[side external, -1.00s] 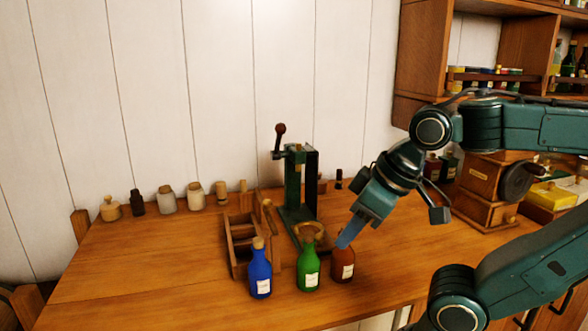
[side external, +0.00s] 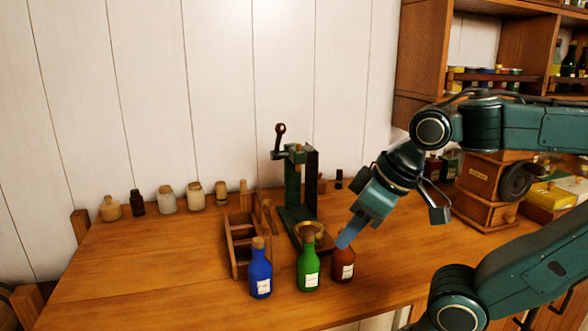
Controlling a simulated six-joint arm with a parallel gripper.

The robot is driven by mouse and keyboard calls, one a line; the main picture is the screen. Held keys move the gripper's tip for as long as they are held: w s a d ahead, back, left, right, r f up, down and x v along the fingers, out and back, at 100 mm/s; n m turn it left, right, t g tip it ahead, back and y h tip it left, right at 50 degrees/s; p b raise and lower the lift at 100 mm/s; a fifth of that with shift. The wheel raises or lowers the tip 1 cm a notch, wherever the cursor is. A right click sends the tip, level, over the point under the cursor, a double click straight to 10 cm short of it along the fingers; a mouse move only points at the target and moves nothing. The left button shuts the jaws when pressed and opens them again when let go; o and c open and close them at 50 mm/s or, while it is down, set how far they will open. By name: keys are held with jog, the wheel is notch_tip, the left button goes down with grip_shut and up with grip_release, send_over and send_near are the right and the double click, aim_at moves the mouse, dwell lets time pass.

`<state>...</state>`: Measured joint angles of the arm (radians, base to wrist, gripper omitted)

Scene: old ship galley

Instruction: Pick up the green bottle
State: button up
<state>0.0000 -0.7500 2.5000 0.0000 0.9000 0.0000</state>
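The green bottle (side external: 308,267) stands upright near the front of the wooden table, between a blue bottle (side external: 260,273) on its left and a brown bottle (side external: 343,267) on its right. It has a white label and looks corked. My gripper (side external: 346,240) points down and to the left, just above the brown bottle and to the right of the green bottle's neck. A finger overlaps the top of the brown bottle in the picture; I cannot tell whether they touch. The far finger is hard to make out, so its opening is unclear.
A green corking press (side external: 294,185) stands behind the bottles, with a wooden crate (side external: 232,250) to its left. Several jars (side external: 167,199) line the back wall. A wooden grinder (side external: 485,190) stands at right. The table's left part (side external: 140,255) is clear.

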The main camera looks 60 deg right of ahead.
jog(key=o, duration=0.4)
jog(key=shift+c, duration=0.2)
jog(key=w+d+r+m+g, duration=0.1)
jog(key=w+d+m, duration=0.3)
jog(key=m, duration=0.5)
jog(key=w+d+r+m+g, duration=0.1)
jog(key=w+d+m+g, duration=0.3)
jog(key=w+m, duration=0.4)
jog(key=shift+d+m+g, duration=0.3)
jog(key=shift+d+m, duration=0.2)
jog(key=shift+m, duration=0.1)
jog(key=shift+f, duration=0.1)
